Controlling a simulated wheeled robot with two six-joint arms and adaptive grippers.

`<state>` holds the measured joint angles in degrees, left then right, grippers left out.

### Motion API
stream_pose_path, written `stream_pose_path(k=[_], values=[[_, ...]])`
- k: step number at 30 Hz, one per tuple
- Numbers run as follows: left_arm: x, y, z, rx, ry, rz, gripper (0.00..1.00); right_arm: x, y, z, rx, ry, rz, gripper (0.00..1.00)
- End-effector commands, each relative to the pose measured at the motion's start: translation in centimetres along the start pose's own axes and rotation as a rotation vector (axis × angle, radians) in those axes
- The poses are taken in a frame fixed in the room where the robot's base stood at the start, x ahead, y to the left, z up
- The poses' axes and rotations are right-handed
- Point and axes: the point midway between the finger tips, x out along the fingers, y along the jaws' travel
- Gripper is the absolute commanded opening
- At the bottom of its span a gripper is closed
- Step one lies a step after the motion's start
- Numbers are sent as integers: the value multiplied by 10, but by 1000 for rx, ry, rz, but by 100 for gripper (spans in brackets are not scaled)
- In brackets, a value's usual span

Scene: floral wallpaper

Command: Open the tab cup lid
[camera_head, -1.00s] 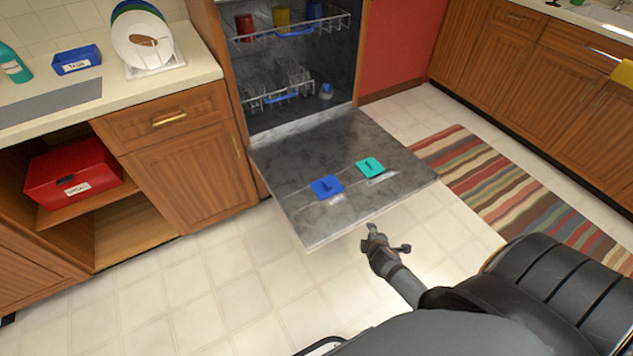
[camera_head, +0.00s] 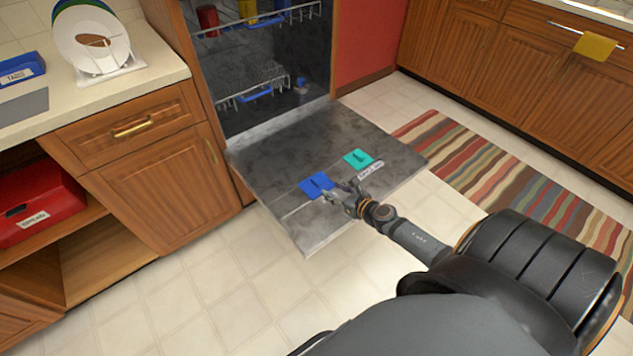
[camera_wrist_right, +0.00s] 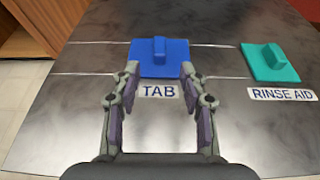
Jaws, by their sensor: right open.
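The blue tab cup lid (camera_head: 317,185) lies flat and shut on the inner face of the lowered dishwasher door (camera_head: 270,160). In the right wrist view the lid (camera_wrist_right: 172,62) has a raised blue handle (camera_wrist_right: 159,49) and a "TAB" label (camera_wrist_right: 159,91) in front of it. My right gripper (camera_head: 343,192) is over the door, at the near right side of the lid. In the wrist view its open, empty fingers (camera_wrist_right: 159,72) stand at either side of the lid's near edge, short of the handle. I cannot tell if they touch the lid. My left gripper is not in view.
The teal rinse aid lid (camera_head: 358,159) sits to the right of the blue lid. Racks (camera_head: 255,85) stand inside the dishwasher behind the door. A counter with plates (camera_head: 92,40) is at the left. Tiled floor (camera_head: 240,270) is clear in front.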

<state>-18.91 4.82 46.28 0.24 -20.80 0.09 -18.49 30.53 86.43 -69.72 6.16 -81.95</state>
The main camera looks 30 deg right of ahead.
Motion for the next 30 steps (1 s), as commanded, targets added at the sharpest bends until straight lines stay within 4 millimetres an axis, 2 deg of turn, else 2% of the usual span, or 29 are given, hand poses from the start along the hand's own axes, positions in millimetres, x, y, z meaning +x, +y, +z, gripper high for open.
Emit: stream_pose_path(k=[4,9,15,26,30], values=[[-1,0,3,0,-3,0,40,26,1,3,9,-4,-2,43],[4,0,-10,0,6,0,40,65,0,0,9,-4,-2,43],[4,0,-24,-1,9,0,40,93,0,-1,8,-2,-2,43],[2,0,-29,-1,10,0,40,100,0,1,7,-1,-1,43],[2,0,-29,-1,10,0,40,99,0,1,8,-1,-1,24]])
